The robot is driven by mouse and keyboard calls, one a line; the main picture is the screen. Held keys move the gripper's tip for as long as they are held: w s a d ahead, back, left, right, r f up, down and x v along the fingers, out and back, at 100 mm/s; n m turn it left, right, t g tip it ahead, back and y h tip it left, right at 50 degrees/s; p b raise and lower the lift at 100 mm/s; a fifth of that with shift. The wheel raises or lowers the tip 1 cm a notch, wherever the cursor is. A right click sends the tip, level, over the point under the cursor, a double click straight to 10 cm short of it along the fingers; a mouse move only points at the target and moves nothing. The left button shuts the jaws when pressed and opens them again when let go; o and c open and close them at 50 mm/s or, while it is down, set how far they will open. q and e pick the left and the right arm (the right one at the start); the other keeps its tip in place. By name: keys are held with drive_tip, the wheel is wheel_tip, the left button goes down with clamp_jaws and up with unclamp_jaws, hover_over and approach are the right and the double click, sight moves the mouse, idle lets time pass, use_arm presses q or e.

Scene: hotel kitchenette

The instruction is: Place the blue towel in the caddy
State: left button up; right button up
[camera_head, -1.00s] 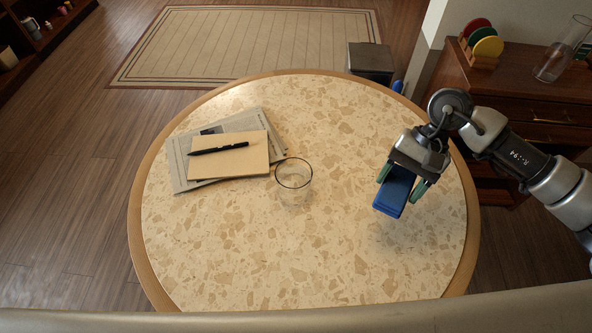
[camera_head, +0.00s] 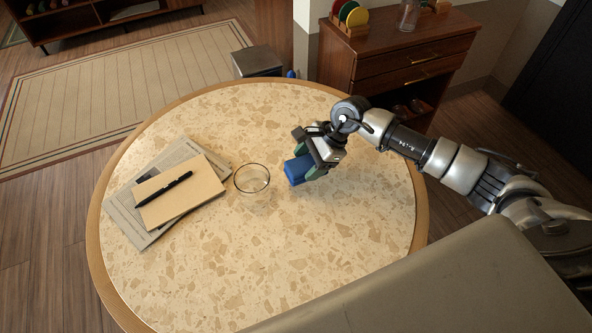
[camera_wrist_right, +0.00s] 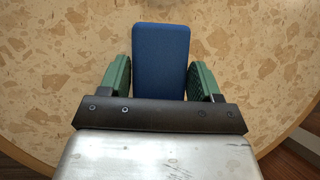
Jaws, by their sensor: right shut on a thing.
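The blue towel (camera_head: 297,169) is a small folded block held between the green finger pads of my right gripper (camera_head: 312,172), above the right half of the round table. In the right wrist view the towel (camera_wrist_right: 160,58) sticks out between the two fingers of the gripper (camera_wrist_right: 159,80), with the speckled tabletop behind it. I cannot make out a caddy for certain in these frames. My left gripper is not in view.
A clear glass (camera_head: 252,180) stands left of the towel. Papers, a notebook (camera_head: 180,191) and a black pen (camera_head: 164,187) lie at the table's left. A grey box (camera_head: 257,63) is beyond the far edge, and a wooden cabinet (camera_head: 400,65) stands behind. The table's front is clear.

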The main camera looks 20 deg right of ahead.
drive_tip(key=shift+w+a+f, duration=0.25)
drive_tip(key=shift+a+f, duration=0.05)
drive_tip(key=shift+a, duration=0.2)
drive_tip(key=shift+w+a+f, duration=0.25)
drive_tip(key=shift+a, duration=0.2)
drive_tip(key=shift+f, duration=0.3)
drive_tip(key=shift+f+p, duration=0.4)
drive_tip(key=shift+f, duration=1.45)
drive_tip(key=o, duration=1)
